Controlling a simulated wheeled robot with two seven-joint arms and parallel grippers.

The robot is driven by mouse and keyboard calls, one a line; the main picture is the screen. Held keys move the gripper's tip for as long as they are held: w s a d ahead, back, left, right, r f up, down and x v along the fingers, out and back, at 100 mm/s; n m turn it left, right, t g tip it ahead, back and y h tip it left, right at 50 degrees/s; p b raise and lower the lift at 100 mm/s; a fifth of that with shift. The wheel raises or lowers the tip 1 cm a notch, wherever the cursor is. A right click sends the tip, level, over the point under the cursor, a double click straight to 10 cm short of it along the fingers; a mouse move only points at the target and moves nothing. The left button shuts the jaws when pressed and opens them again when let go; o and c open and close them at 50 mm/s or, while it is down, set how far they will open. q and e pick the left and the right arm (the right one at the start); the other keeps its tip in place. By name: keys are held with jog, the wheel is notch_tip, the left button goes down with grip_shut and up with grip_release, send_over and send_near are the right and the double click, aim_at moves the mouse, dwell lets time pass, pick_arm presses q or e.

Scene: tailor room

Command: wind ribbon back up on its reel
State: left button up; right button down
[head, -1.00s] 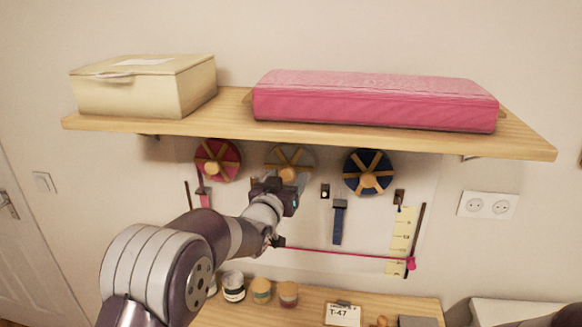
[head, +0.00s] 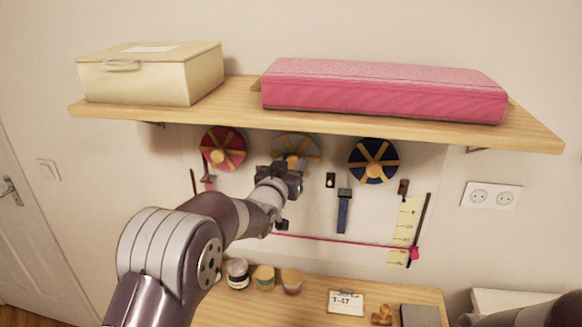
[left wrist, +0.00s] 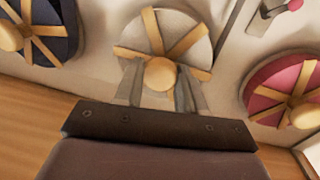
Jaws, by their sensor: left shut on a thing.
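Three spoked reels with wooden knobs hang in a row on the wall board under the shelf. The pink reel (head: 222,148) is on the left, the pale grey reel (head: 297,145) in the middle and the blue reel (head: 373,160) on the right. My left gripper (head: 291,166) is at the grey reel, hiding its lower part. In the left wrist view, its fingers (left wrist: 160,88) are shut on the grey reel's round knob (left wrist: 159,73). A pink ribbon (head: 340,239) stretches across the lower board to a pink end at the right. My right gripper is not in view.
The shelf (head: 200,113) above the reels carries a cream box (head: 150,78) and a long pink bundle (head: 385,95). A blue strip (head: 344,212) hangs below the reels. A table (head: 235,308) with several jars and a T-47 card (head: 346,303) lies below.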

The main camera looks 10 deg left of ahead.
pick_arm(q)
jog(key=m+b, duration=0.3)
jog(key=b, duration=0.3)
jog(key=m+g+y+b, duration=0.1)
jog(key=m+b, duration=0.3)
jog(key=b, duration=0.2)
jog(key=m+b, duration=0.4)
jog(key=b, duration=0.2)
jog(key=shift+d+f, duration=0.1)
jog(key=shift+f, duration=0.25)
jog(key=shift+r+m+y+b, duration=0.15)
jog(key=shift+m+y+b, duration=0.25)
jog(key=shift+m+b, duration=0.35)
jog(key=shift+r+m+g+y, duration=0.15)
jog(key=shift+m+g+y, duration=0.15)
jog(key=shift+m, duration=0.55)
jog(key=m, duration=0.3)
jog(key=shift+d+m+y+b, duration=0.1)
jog(key=shift+m+y+b, duration=0.2)
jog(key=shift+m+y, duration=0.5)
jog(key=shift+m, duration=1.1)
jog(key=shift+f, duration=0.2)
jog(key=o, duration=1)
jog(key=shift+r, duration=0.1)
jog(key=shift+o, duration=0.2)
jog(key=shift+d+r, duration=0.1)
